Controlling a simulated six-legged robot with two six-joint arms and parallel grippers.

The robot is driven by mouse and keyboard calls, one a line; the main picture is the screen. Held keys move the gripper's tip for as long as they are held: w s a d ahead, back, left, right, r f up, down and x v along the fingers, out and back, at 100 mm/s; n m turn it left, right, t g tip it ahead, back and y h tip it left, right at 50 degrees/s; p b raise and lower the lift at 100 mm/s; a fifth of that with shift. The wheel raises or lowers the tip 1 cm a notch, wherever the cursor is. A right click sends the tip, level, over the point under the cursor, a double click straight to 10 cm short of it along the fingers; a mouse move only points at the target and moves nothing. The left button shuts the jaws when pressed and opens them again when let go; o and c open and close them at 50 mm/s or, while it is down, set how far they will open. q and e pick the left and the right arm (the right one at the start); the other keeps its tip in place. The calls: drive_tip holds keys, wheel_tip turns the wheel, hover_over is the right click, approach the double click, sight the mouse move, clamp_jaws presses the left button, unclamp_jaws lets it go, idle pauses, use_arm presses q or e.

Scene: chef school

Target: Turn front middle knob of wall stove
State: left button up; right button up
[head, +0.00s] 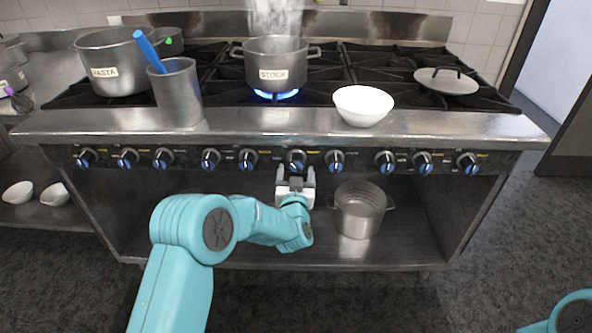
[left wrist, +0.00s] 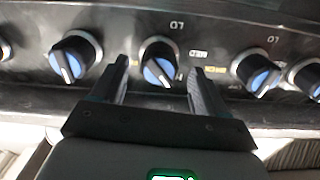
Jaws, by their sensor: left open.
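The wall stove's front panel (head: 125,172) carries a row of black knobs with blue faces and pale pointer lines. The knob near the middle (head: 297,160) is at my left gripper (head: 296,173), which comes up from below in the head view. In the left wrist view that knob (left wrist: 159,63) shows between the two dark fingers of my left gripper (left wrist: 159,70), one on each side. The jaws are open, with a gap on both sides of the knob. I cannot tell how deep the fingers reach around it. My right gripper is out of view.
A steaming STOCK pot (head: 275,68) stands over a blue flame. A white bowl (head: 363,106) and a metal container (head: 178,95) stand near the stove's front edge. Neighbouring knobs (left wrist: 75,58) (left wrist: 257,75) flank the gripper. A metal pot (head: 360,211) sits on the lower shelf.

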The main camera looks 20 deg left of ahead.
use_arm(q)
drive_tip(key=shift+x, duration=0.85)
